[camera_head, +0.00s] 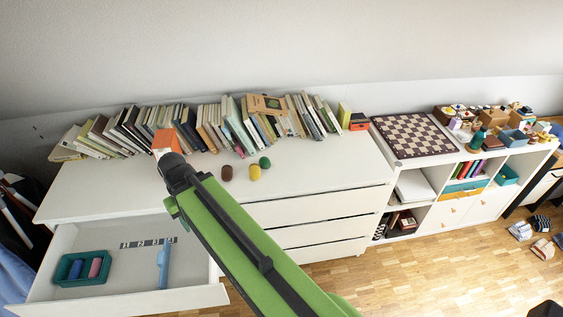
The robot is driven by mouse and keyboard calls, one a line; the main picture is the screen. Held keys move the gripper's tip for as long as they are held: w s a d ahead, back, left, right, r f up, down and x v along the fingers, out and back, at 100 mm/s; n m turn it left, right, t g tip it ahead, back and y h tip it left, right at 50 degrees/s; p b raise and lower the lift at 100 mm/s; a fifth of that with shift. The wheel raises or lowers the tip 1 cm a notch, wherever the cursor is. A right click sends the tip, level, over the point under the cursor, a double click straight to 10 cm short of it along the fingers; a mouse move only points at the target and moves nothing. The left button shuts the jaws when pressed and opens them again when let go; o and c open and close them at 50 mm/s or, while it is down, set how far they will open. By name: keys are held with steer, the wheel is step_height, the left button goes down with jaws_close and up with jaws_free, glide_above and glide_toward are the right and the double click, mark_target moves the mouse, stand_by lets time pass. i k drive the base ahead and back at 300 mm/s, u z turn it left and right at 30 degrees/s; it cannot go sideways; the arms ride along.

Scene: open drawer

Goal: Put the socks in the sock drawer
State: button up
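Three rolled bundles that look like socks lie on the white dresser top (110,190): a brown one (227,173), a yellow one (254,173) and a green one (265,162). The open drawer (130,300) at lower left holds a teal tray (64,282) with a blue roll (75,269) and a reddish roll (95,268). My gripper (172,155) is over the dresser top, left of the three bundles and apart from them. An orange and white shape (167,140) shows at its tip; I cannot tell whether it is held or behind. The fingers are not clear.
A row of books (200,125) lines the wall. A blue bar-like object (163,265) and a dark patterned strip (148,242) are in the drawer. A shelf with a chessboard (413,135) stands right. Striped items (543,248) lie on the wooden floor, kind unclear.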

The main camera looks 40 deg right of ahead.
mark_target(130, 272)
steer(key=i, duration=1)
steer(key=z, duration=0.1)
